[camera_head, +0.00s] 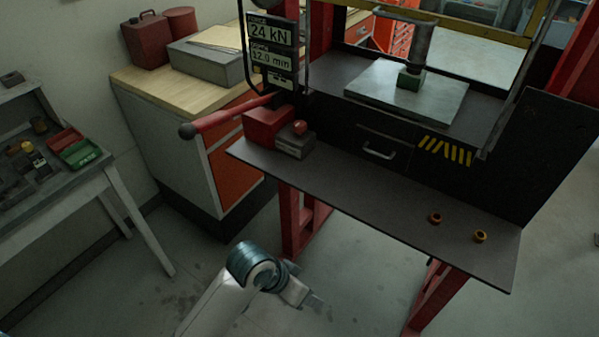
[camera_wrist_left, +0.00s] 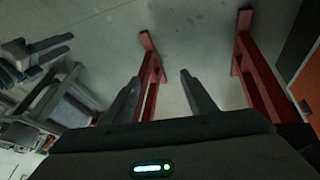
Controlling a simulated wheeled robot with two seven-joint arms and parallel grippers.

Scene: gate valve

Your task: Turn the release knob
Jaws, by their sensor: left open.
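The release knob (camera_head: 299,127) is a small red knob on a grey block at the left end of the press's front shelf, beside the red pump body (camera_head: 268,124). My left gripper (camera_head: 315,302) is low in the head view, below the shelf and well apart from the knob. In the left wrist view its two fingers (camera_wrist_left: 160,95) are spread with nothing between them. The knob does not show in that view. A grey two-pronged shape (camera_wrist_left: 42,55) at its left edge looks like my right gripper, but its jaw state is unclear.
A red pump handle (camera_head: 228,117) sticks out left of the pump. Red press legs (camera_head: 297,215) stand beneath. A wood-topped cabinet (camera_head: 185,150) is left, with open floor before it.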

